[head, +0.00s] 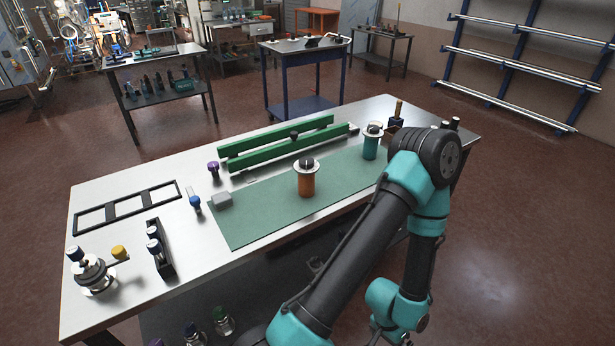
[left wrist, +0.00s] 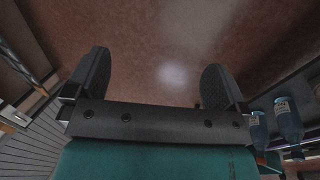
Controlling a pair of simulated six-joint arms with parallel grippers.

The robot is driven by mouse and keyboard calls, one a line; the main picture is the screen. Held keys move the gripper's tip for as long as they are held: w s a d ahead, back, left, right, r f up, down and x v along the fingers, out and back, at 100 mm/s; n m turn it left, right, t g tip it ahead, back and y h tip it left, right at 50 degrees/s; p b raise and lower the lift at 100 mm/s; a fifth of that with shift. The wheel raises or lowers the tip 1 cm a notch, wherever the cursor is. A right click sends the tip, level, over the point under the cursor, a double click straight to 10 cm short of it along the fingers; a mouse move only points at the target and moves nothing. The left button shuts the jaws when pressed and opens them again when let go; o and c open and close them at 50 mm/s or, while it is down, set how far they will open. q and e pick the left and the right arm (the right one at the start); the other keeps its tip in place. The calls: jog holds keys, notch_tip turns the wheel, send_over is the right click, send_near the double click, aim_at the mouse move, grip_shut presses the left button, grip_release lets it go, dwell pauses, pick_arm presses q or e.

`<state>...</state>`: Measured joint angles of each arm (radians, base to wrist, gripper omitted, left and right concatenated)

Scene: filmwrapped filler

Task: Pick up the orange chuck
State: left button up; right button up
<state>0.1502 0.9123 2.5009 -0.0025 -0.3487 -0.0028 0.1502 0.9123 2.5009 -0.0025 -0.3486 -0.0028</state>
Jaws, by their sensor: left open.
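The orange chuck (head: 307,185) stands upright on the green mat (head: 255,222) on the workbench in the head view. It has an orange body, a pale flange and a dark top. No gripper is near it in that view. My left gripper (left wrist: 157,62) shows in the left wrist view with its two dark fingers wide apart and nothing between them; brown floor lies beyond.
A teal chuck (head: 371,146) stands on the mat's far right. Green bars (head: 290,143) lie behind the mat. A grey block (head: 222,200), a black frame (head: 128,207) and a black rack (head: 160,250) are to the left. Bottles (left wrist: 288,120) show in the left wrist view.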

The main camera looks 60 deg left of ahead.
pick_arm(q)
jog(key=w+a+r+n+t, duration=0.2)
jog(key=w+a+r, duration=0.7)
jog(key=a, duration=0.4)
jog(key=n+y, duration=0.7)
send_near(307, 161)
jog(key=v, duration=0.5)
jog(key=shift+d+f, duration=0.2)
jog(key=shift+f, duration=0.15)
jog(key=x, duration=1.2)
jog(key=shift+a+f, duration=0.1)
jog(key=shift+a, duration=0.1)
